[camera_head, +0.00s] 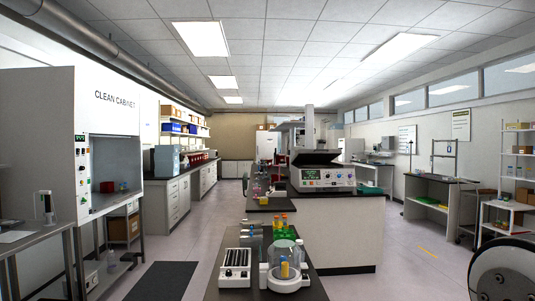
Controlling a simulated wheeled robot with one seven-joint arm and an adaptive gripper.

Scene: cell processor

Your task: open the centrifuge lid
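A white benchtop machine with a control panel, which looks like the centrifuge (322,179), stands on the central island in the middle distance. Its dark lid (317,158) appears tilted up at the back, but the machine is too small to tell how far. A smaller round white device with a clear dome (287,276) stands on the near bench, with yellow and blue tubes inside. I cannot tell whether it is a centrifuge too. My gripper is not in view.
The near bench (222,290) also holds a white block with dark slots (235,266) and a green rack with orange-capped tubes (285,232). The clean cabinet (108,152) stands at left. A shelf unit (515,185) is at right. Floor is open between the island and the right-hand benches.

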